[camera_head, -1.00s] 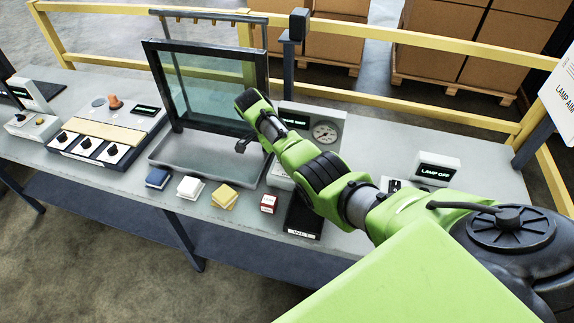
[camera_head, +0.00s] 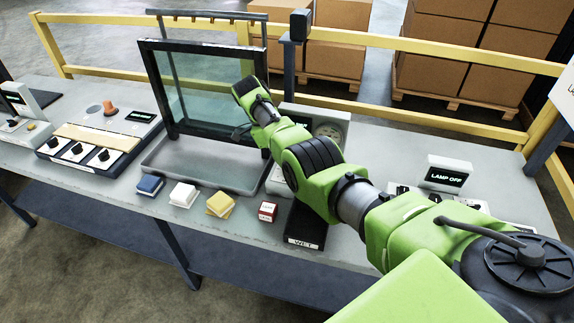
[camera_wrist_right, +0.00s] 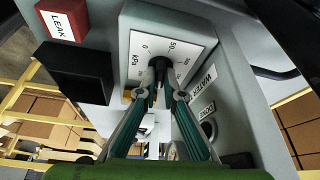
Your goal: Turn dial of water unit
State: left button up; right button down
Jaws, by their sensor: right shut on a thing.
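The water unit is a grey box (camera_wrist_right: 140,20) that fills the upper middle of the right wrist view, with a "WATER" label on its side. Its white dial plate carries a kPa scale, and a black dial knob (camera_wrist_right: 158,66) stands out from it. My right gripper (camera_wrist_right: 164,93) has its teal fingers closed around the knob. The pointer's exact setting is hard to read. In the head view my right arm covers most of the unit; part of its round gauge (camera_head: 329,131) shows behind the arm. My left gripper is in neither view.
A framed glass pane (camera_head: 205,90) stands over a grey tray (camera_head: 165,178) left of my arm. A "LAMP OFF" display (camera_head: 447,178) is at right.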

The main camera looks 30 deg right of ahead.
jog(key=shift+d, duration=0.1)
jog(key=c, duration=2.2)
grip_release()
jog(key=shift+o, duration=0.2)
jog(key=v, duration=0.7)
jog(key=shift+r, duration=0.25)
